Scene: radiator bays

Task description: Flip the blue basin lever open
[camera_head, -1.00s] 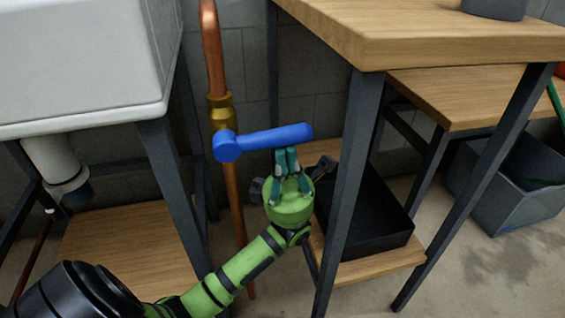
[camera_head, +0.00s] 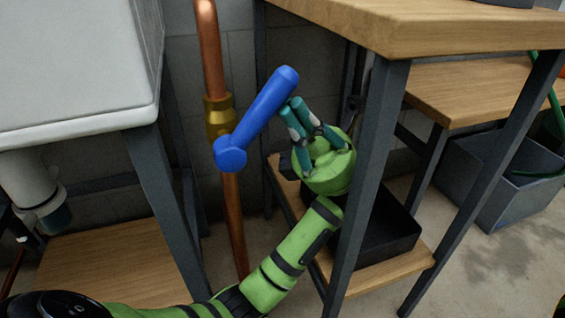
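The blue lever (camera_head: 258,117) sits on a brass valve (camera_head: 219,117) in a vertical copper pipe (camera_head: 211,50). The lever slants up and to the right from its round hub. My green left gripper (camera_head: 293,106) is below and right of the lever, its teal fingertips at or very near the lever's underside towards the free end. The fingertips look close together; I cannot tell whether they touch each other or the lever. My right gripper is not in view.
A white basin (camera_head: 75,70) stands at the left. A wooden-topped bench (camera_head: 430,28) with dark legs is on the right, one leg (camera_head: 365,170) close beside my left gripper. A black tray (camera_head: 385,240) lies on its lower shelf. A grey bin (camera_head: 490,185) is farther right.

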